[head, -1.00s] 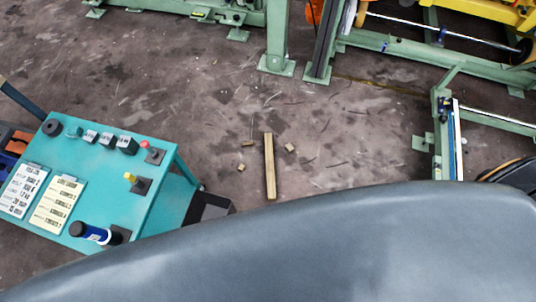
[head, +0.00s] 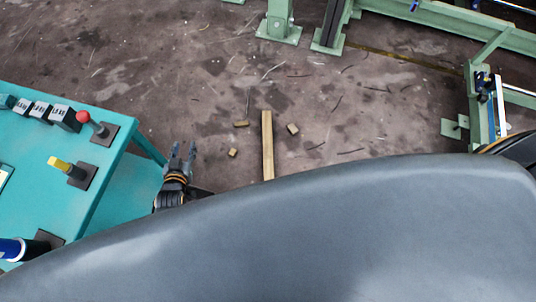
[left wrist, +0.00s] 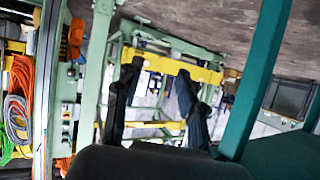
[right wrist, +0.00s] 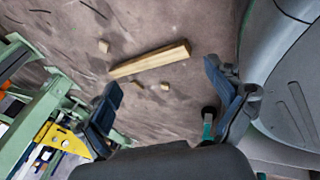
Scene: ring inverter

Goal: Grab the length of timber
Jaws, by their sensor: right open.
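The length of timber (head: 267,146) lies on the floor in the middle of the head view, its near end cut off by my own grey body. In the right wrist view the timber (right wrist: 148,62) lies ahead, apart from the fingers. My right gripper (right wrist: 161,77) is open and empty; it is hidden in the head view. My left gripper (head: 184,153) shows left of the timber, beside the teal console, pointing away. In the left wrist view its fingers (left wrist: 160,72) stand apart with nothing between them.
Several small wood offcuts (head: 293,128) lie around the timber. A teal control console (head: 95,205) with knobs stands at the left. Green machine frames (head: 430,42) stand at the back and right. The floor around the timber is otherwise mostly clear, with thin scraps.

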